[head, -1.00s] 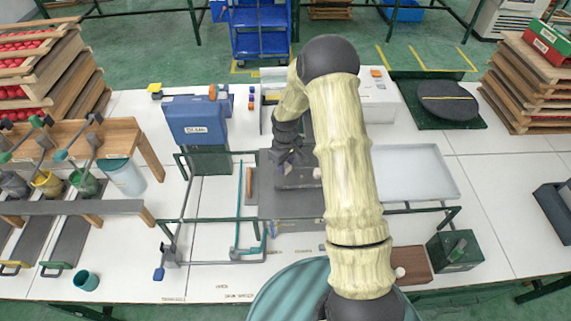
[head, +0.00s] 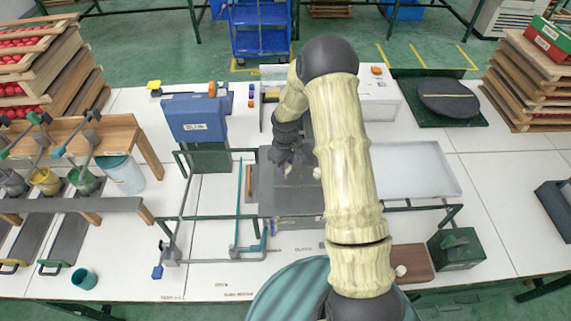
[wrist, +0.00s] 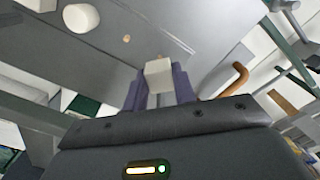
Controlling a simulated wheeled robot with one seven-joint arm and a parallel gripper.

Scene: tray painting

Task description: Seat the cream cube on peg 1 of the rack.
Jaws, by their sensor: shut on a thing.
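The cream cube (wrist: 158,74) is between the two purple fingers of my gripper (wrist: 160,92) in the wrist view. The gripper is shut on it. In the head view my gripper (head: 287,163) is over the dark grey surface (head: 275,203) in the middle of the table, partly behind my arm. The cube is too small there to make out clearly. In the wrist view a small tan spot (wrist: 127,38) shows on the grey surface beyond the cube; I cannot tell whether it is a peg. I cannot make out the peg numbers.
A white round piece (wrist: 81,17) stands on the grey surface in the wrist view. A blue box (head: 196,119) stands left of my gripper, and a pale tray (head: 415,172) lies right. A green rail frame (head: 183,205) runs along the left. A dark green box (head: 455,248) stands front right.

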